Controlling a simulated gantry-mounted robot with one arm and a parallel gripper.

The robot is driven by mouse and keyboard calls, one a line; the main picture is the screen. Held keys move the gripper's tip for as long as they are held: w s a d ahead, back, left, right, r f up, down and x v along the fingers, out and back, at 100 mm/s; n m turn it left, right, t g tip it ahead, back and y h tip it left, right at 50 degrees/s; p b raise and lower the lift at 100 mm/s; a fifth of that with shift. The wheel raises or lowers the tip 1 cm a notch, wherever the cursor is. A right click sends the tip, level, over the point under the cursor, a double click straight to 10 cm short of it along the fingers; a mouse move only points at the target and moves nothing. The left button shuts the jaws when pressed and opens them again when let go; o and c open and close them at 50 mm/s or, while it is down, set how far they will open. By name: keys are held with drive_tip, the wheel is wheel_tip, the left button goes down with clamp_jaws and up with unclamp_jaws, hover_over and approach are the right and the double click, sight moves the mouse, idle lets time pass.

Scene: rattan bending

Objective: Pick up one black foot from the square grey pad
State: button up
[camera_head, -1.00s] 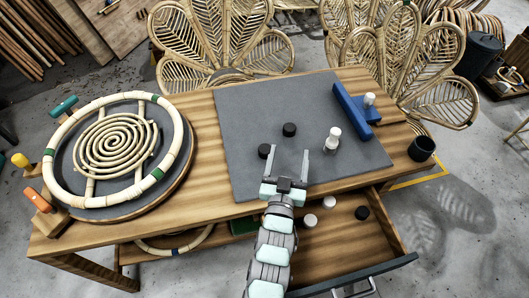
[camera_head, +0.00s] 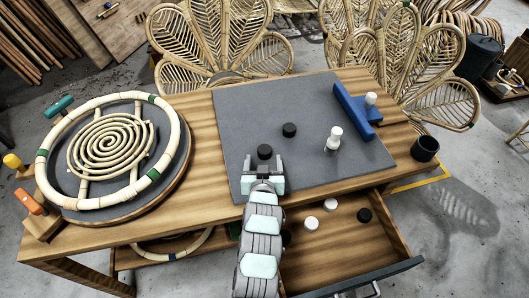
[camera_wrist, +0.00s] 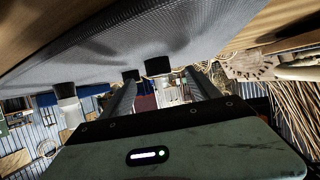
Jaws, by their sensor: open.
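Two short black feet stand on the square grey pad (camera_head: 240,110). The nearer foot (camera_head: 264,151) is by the pad's front left, and the other foot (camera_head: 289,129) is behind it to the right. My gripper (camera_head: 264,170) is open and empty, just in front of the nearer foot and in line with it. In the wrist view, the pad (camera_wrist: 215,35) is at the top, and one black foot (camera_wrist: 157,66) shows in the gap between my open fingers (camera_wrist: 160,88). Another foot (camera_wrist: 130,75) shows by the left finger. No contact is visible.
A white stacked piece (camera_head: 333,140) and a blue fixture (camera_head: 352,110) stand on the pad's right side. The open drawer (camera_head: 340,245) below holds white pieces (camera_head: 310,223) and black ones (camera_head: 364,214). A rattan ring jig (camera_head: 115,150) fills the table's left.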

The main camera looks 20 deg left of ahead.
sight(264, 154)
drive_tip(key=shift+w+a+f+b, duration=0.1)
drive_tip(key=shift+w+f+b, duration=0.3)
drive_tip(key=shift+w+f, duration=0.1)
drive_tip(key=b+x, duration=0.1)
drive_tip(key=x, duration=0.3)
drive_tip(key=shift+w+r+b, duration=0.1)
drive_tip(key=shift+w+b, duration=0.05)
drive_tip(key=shift+b, duration=0.15)
drive_tip(key=shift+c, duration=0.4)
drive_tip(key=shift+r, duration=0.1)
drive_tip(key=c, duration=1.3)
drive_tip(key=shift+r, duration=0.1)
